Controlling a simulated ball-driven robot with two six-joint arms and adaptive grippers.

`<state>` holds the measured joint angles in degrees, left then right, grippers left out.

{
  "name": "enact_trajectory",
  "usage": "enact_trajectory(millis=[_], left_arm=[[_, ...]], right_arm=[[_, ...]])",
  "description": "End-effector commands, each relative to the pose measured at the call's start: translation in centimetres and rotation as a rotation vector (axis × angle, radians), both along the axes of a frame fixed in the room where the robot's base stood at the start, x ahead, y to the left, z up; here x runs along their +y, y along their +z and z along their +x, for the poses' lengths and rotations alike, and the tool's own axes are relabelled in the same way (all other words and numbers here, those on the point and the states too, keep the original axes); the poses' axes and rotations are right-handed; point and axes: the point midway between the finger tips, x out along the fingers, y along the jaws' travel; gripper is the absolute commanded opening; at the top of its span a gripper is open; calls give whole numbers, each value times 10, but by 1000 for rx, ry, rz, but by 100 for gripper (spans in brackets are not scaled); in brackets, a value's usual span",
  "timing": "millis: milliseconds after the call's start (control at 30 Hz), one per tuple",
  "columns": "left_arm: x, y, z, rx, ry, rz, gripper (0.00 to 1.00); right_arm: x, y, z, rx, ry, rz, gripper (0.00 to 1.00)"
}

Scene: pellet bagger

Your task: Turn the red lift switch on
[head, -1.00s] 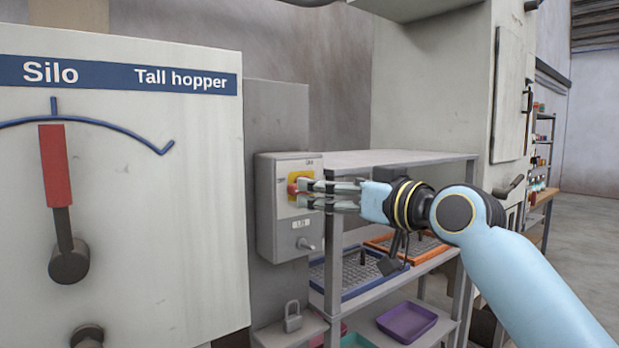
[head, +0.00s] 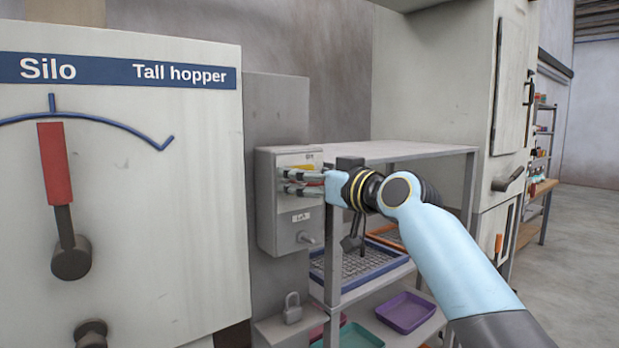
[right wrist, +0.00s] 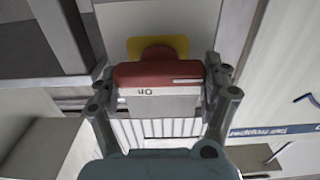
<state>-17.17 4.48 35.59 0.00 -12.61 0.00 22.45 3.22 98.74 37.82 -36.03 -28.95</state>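The red lift switch is a red handle (right wrist: 157,75) on a yellow plate (right wrist: 175,45), mounted on a grey box (head: 285,225). In the right wrist view the handle lies crosswise, its white mark toward the right end, with an upside-down "ON" label beside it. My right gripper (head: 290,181) is at the front of the box and mostly hides the handle in the head view. Its fingers (right wrist: 160,80) are spread, one at each end of the handle; whether they touch it is unclear. My left gripper is not in view.
A grey shelf rack (head: 400,150) with trays stands just right of the box. The silo panel (head: 150,220) with a red-handled lever is at the left.

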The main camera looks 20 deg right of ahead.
Motion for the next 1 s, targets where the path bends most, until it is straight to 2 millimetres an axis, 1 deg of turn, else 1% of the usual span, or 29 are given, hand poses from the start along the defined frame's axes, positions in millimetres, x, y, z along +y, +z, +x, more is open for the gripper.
enact_trajectory(millis=[33, 100, 167, 367, 567, 767, 1000], left_arm=[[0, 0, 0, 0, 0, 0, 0], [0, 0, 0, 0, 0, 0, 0], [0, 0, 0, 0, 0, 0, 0], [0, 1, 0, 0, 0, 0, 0], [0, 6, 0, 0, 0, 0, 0], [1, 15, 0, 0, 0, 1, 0], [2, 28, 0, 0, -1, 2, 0]], right_arm=[[0, 0, 0, 0, 0, 0, 65], [0, 0, 0, 0, 0, 0, 56], [0, 0, 0, 0, 0, 0, 49], [0, 0, 0, 5, 0, 13, 49], [-1, 1, 0, 28, 0, 78, 49], [-2, 1, 1, 78, 0, 211, 49], [-4, 1, 1, 156, 0, 424, 49]])
